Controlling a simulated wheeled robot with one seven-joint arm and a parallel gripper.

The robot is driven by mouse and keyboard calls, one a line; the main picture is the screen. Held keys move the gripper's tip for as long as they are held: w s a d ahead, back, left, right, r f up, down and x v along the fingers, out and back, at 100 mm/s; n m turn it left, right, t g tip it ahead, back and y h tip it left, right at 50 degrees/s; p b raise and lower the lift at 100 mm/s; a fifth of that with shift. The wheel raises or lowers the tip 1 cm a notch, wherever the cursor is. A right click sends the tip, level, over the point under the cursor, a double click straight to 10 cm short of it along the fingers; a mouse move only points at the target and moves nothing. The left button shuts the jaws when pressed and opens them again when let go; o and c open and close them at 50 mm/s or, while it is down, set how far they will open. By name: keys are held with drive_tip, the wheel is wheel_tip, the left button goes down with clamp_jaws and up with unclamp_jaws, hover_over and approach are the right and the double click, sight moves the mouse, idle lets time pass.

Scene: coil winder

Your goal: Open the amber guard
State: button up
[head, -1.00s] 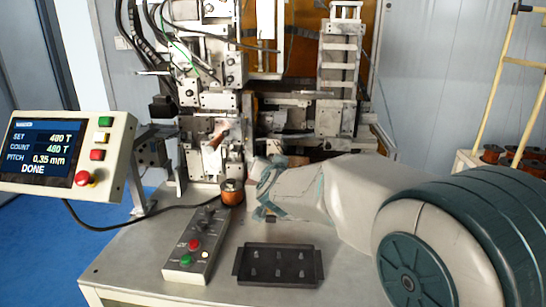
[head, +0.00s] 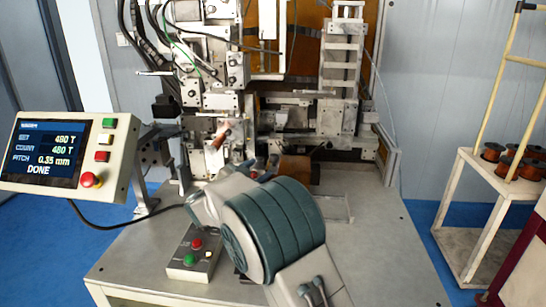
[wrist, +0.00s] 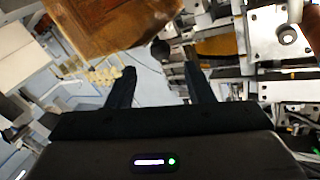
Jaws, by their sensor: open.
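A large amber panel (head: 305,35) stands upright behind the machine's metalwork in the head view. A smaller amber-brown piece (head: 295,168) sits low at the machine's front, just beyond my arm. In the wrist view a worn, translucent amber sheet (wrist: 110,22) fills the top left, beyond my fingertips; I cannot tell for sure which of the two it is. My gripper (wrist: 161,70) is open, with nothing between its two dark fingers. A gap shows between the fingertips and the sheet. In the head view my arm hides most of the gripper.
The control panel (head: 70,158) reads DONE at the left. A button box (head: 192,262) lies on the machine table (head: 375,240), partly behind my arm. The table's right side is clear. A cream rack with copper spools (head: 513,160) stands at the right.

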sight(271, 160)
drive_tip(key=p+x, duration=0.1)
drive_tip(key=x, duration=0.7)
drive_tip(key=shift+w+d+p, duration=0.2)
drive_tip(key=shift+w+p, duration=0.15)
